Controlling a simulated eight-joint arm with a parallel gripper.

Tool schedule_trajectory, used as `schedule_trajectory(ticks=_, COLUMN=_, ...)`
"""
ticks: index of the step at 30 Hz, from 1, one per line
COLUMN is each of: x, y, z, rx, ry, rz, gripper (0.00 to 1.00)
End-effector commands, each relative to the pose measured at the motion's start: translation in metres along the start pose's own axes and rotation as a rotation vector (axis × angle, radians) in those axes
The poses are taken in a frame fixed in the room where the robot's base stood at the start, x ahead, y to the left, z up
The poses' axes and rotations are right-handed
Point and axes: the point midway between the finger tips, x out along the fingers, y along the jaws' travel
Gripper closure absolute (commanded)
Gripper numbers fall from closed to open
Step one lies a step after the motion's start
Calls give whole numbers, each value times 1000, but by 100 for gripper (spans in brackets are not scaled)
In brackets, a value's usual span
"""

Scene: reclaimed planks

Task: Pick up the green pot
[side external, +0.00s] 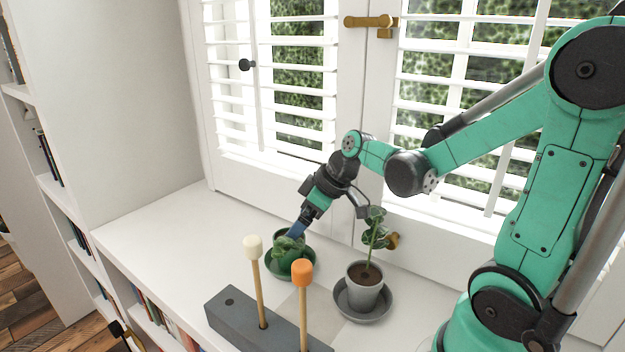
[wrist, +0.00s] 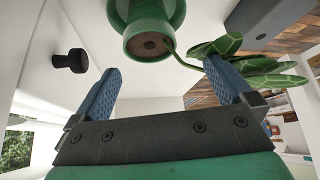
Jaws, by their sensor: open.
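The green pot (wrist: 150,29) holds dark soil and a leafy plant (wrist: 235,62) and stands on a green saucer (wrist: 177,14). In the side external view its plant (side external: 288,246) and the saucer (side external: 309,268) show near the middle of the white counter, and the leaves partly hide the pot. My gripper (side external: 295,231) is tilted down close above the pot's back edge. In the wrist view the blue fingers of my gripper (wrist: 161,68) are apart with nothing held; the pot is beyond the fingertips, and the leaves overlap the right finger.
A grey pot (side external: 364,297) with a tall plant stands on a grey saucer to the right. In front, a grey block (side external: 233,312) holds upright sticks with a cream head (side external: 253,247) and an orange head (side external: 302,272). Shuttered windows stand behind; the counter's left is clear.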

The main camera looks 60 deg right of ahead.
Motion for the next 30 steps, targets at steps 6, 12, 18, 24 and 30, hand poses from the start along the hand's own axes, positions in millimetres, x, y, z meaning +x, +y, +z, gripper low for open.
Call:
schedule_trajectory(ticks=6, x=-24, y=-47, z=-4, rx=115, ry=-12, rz=87, gripper=0)
schedule_trajectory(ticks=12, x=-40, y=-75, z=0, rx=211, ry=34, rz=152, gripper=0)
schedule_trajectory(ticks=18, x=-46, y=-84, z=2, rx=252, ry=65, rz=173, gripper=0)
schedule_trajectory(ticks=24, x=-46, y=-84, z=2, rx=257, ry=67, rz=174, gripper=0)
schedule_trajectory(ticks=30, x=-46, y=-84, z=2, rx=257, ry=66, rz=173, gripper=0)
